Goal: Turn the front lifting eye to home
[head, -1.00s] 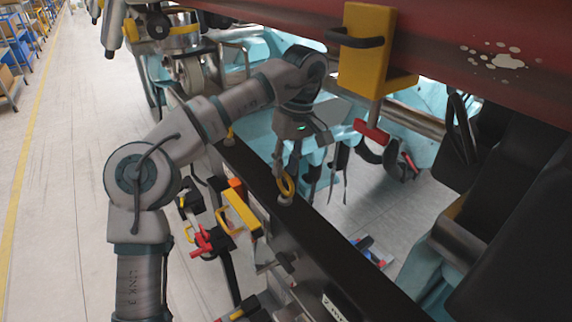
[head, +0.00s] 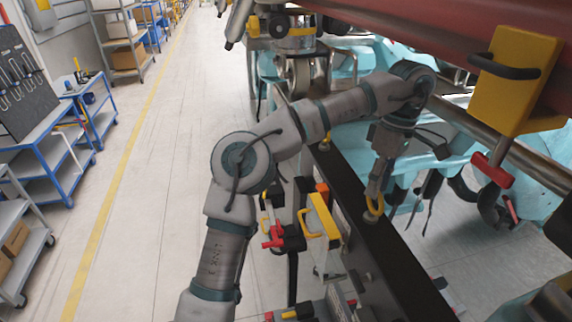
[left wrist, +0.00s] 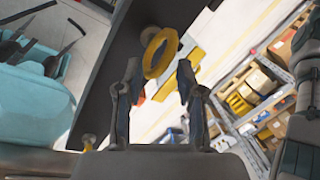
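A yellow lifting eye (head: 374,205) stands on a round base on the long black beam (head: 400,262). My left gripper (head: 375,190) is just above it, pointing down. In the left wrist view the same yellow ring (left wrist: 160,54) lies between and slightly beyond the fingertips of my left gripper (left wrist: 158,72). The fingers are apart, with a gap showing beside the ring, so it does not look gripped. A second yellow eye (head: 325,139) stands farther along the beam. I cannot tell which eye counts as the front one. My right gripper is out of view.
A yellow block with a black handle (head: 513,72) and a red-ended clamp (head: 492,170) hang from the red beam at right. Yellow and red clamps (head: 318,222) sit left of the black beam. Teal seats (head: 350,135) lie behind. The floor aisle (head: 150,170) is clear.

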